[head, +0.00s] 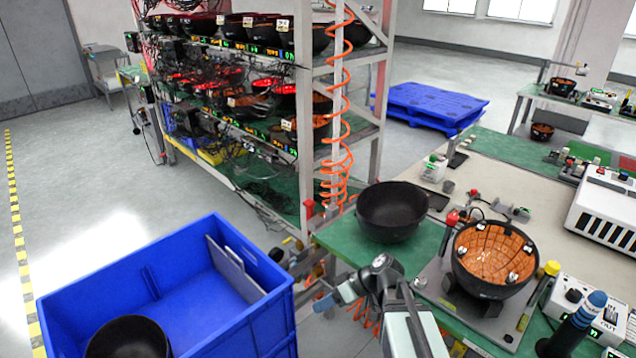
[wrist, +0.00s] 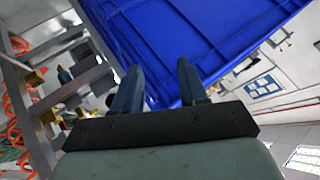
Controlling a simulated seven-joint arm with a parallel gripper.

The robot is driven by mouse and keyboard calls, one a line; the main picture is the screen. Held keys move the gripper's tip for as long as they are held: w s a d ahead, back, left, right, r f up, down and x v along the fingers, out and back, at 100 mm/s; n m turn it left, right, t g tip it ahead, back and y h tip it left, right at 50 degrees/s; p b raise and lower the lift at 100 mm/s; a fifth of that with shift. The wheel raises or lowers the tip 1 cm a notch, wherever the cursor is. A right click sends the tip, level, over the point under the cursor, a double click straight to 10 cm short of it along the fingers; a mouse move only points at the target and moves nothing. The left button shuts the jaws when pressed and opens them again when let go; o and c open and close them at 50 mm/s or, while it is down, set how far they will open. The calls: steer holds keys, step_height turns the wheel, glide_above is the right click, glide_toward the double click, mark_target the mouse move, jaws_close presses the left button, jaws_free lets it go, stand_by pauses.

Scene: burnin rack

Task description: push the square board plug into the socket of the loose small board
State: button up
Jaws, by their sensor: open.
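My gripper (head: 338,297) is open and empty, to the right of the blue crate in the head view. In the wrist view its two fingers (wrist: 158,80) stand apart, with blue crate wall beyond them. A black bowl with an orange lining (head: 490,255) sits tilted up on a fixture, right of and apart from my gripper. Several small pale pieces show around its inside. I cannot tell which is the loose small board, and the square plug and its socket are too small to make out.
The blue crate (head: 75,300) at front left holds a black bowl (head: 128,340). Another black bowl (head: 391,211) stands on the green mat (head: 345,240). A rack (head: 310,140) with an orange coiled hose (head: 335,160) rises behind. A white box (head: 590,310) and blue-topped cylinder (head: 585,315) stand at right.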

steer(key=w+d+r+t, duration=0.3)
steer(key=w+r+t, duration=0.1)
steer(key=w+r, duration=0.5)
steer(key=w+d+r+t, duration=0.3)
steer(key=w+r, duration=0.5)
steer(key=r, duration=0.4)
steer(key=w+d+r+t+h, duration=0.2)
steer(key=w+d+r, duration=0.3)
steer(key=d, duration=0.4)
steer(key=w+d+r+t+h, duration=0.1)
steer(key=w+d+r+t, duration=0.1)
steer(key=w+d+r, duration=0.4)
steer(key=w+d+f+m+g+h, duration=0.1)
steer(key=w+d+h, duration=0.15)
steer(key=d, duration=1.05)
steer(key=w+d+f+g+h, duration=0.1)
steer(key=w+d+h, duration=0.15)
steer(key=d, duration=1.05)
steer(key=s+d+f+g, duration=0.1)
steer(key=s+f+g, duration=0.2)
steer(key=s, duration=0.1)
steer(key=s+d+f+g+h, duration=0.1)
steer(key=s+f+g, duration=0.2)
steer(key=s+f, duration=0.1)
steer(key=s+d+f+g, duration=0.1)
steer(key=s+f+g, duration=0.2)
steer(key=s+f, duration=0.1)
steer(key=shift+s+h, duration=0.2)
steer(key=shift+h, duration=0.1)
